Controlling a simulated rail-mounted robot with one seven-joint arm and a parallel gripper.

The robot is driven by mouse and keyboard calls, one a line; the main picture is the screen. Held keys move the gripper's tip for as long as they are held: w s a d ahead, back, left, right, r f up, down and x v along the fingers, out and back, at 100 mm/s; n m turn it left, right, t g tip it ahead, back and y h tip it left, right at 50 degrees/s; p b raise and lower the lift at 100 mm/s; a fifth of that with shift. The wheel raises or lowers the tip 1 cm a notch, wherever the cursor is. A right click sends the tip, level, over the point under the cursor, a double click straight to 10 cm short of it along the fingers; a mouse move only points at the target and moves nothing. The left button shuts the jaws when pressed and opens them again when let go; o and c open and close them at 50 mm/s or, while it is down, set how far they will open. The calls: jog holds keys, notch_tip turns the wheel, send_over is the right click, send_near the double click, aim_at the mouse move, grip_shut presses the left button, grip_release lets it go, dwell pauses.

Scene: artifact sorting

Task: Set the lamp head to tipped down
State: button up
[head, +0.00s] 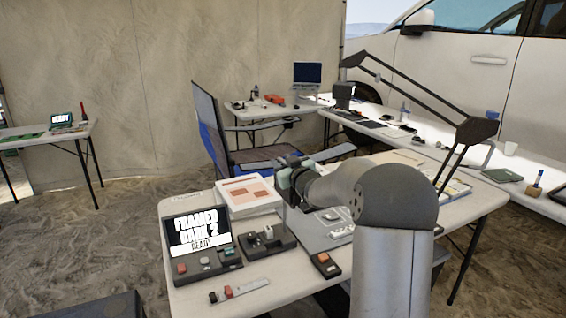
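A dark jointed desk lamp (415,92) stretches across the right of the head view. A thick dark block (477,131) sits where its long rods meet two shorter rods going down. A smaller dark piece (353,60) is at the upper left end. I cannot tell for sure which piece is the lamp head, nor its tilt. The lamp's foot is hidden, partly by my arm. My gripper (287,183) is over the near table, left of and below the lamp, apart from it. It is small and partly hidden by my wrist, so its opening does not show clearly.
The near table (205,300) carries a display console (199,232), a white box (249,194), a dark switch unit (267,240) and a small dark box (325,264). A blue-backed chair (207,125) stands behind. Far tables hold a laptop (307,74) and tools.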

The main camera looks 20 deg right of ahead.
jog(key=shift+w, duration=0.1)
grip_shut()
